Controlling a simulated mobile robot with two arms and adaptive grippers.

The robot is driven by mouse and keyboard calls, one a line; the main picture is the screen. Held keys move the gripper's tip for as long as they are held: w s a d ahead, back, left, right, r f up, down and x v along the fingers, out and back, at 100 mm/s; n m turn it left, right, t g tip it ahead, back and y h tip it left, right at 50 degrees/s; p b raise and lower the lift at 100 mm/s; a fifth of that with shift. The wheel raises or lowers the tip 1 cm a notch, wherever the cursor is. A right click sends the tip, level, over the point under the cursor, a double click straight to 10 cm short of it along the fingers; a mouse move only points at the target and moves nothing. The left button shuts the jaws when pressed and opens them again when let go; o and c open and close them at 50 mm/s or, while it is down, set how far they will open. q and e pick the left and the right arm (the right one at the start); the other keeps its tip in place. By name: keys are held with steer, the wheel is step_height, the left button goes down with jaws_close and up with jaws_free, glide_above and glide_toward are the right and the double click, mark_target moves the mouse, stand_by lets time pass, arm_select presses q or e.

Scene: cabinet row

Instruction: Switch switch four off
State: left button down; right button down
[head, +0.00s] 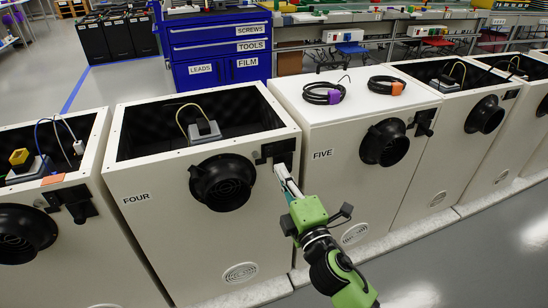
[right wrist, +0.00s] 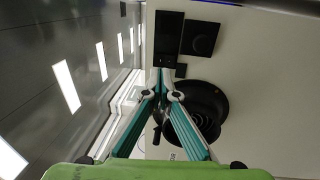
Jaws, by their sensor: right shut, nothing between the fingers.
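Cabinet FOUR (head: 150,225) is a cream box with an open top and a round black vent (head: 222,182) on its front. Its switch (head: 274,150), a black fitting, sits at the upper right of the front. In the right wrist view the black fitting (right wrist: 168,38) lies just beyond my fingertips. My right gripper (head: 280,168) is shut and empty, its tips at the lower edge of the switch. I cannot tell whether they touch it. The gripper partly covers the switch, so its lever position is unclear. My left gripper is not in view.
Cabinet FIVE (head: 322,130) stands close on the right, with cable coils (head: 324,93) on top and its own black switch (head: 422,122). Another open cabinet (head: 90,255) stands on the left. A blue drawer unit (head: 215,55) is behind. Grey floor (head: 480,260) is clear at the front right.

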mark_target(270, 150)
steer(key=x, duration=0.4)
steer(key=shift+w, duration=0.1)
steer(key=shift+w+a, duration=0.15)
steer(key=shift+w, duration=0.2)
steer(key=shift+w+a, duration=0.1)
steer(key=shift+w, duration=0.25)
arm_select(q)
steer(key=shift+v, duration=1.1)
arm_select(e)
steer(key=shift+r, duration=0.1)
steer(key=shift+w, duration=0.1)
